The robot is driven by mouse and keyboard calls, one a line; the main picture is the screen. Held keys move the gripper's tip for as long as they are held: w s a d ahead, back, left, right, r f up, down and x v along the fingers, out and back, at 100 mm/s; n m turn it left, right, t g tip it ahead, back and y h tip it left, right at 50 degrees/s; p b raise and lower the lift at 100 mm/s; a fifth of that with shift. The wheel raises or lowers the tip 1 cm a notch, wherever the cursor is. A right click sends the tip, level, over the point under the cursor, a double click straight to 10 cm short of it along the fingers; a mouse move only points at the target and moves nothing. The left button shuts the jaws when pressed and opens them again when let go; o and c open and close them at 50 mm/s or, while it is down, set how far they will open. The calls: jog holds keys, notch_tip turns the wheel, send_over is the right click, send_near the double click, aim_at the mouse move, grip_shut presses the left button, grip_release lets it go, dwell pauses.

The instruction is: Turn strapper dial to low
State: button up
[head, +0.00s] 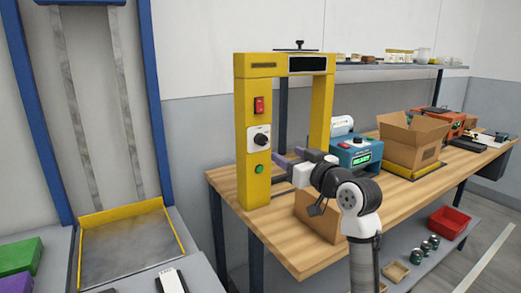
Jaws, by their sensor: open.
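The strapper is a yellow arch (257,130) standing on the left end of a wooden bench. Its black dial (262,140) sits on a white plate on the front of the left post. The dial's pointer and lettering are too small to read. My gripper (313,204) is right of and below the dial, apart from it, in front of the arch opening.
A red switch (259,105) is above the dial and a green button (259,169) below. A blue device (357,153) and an open carton (413,140) stand on the bench (232,190). A brown carton (318,224) is below my arm. A yellow-edged platform (130,245) lies left.

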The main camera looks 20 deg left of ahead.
aim_at(263, 142)
jog(key=p+x, duration=0.1)
jog(key=x, duration=0.3)
jog(key=p+x, duration=0.1)
jog(key=x, duration=0.3)
jog(key=p+x, duration=0.2)
jog(key=x, duration=0.2)
jog(key=shift+w+d+f, duration=0.3)
jog(key=shift+w+f, duration=0.05)
jog(key=shift+f, duration=0.05)
jog(key=shift+w+a+f, duration=0.1)
jog(key=shift+w+a, duration=0.3)
jog(key=shift+a, duration=0.1)
jog(key=c, duration=1)
jog(key=shift+o, duration=0.2)
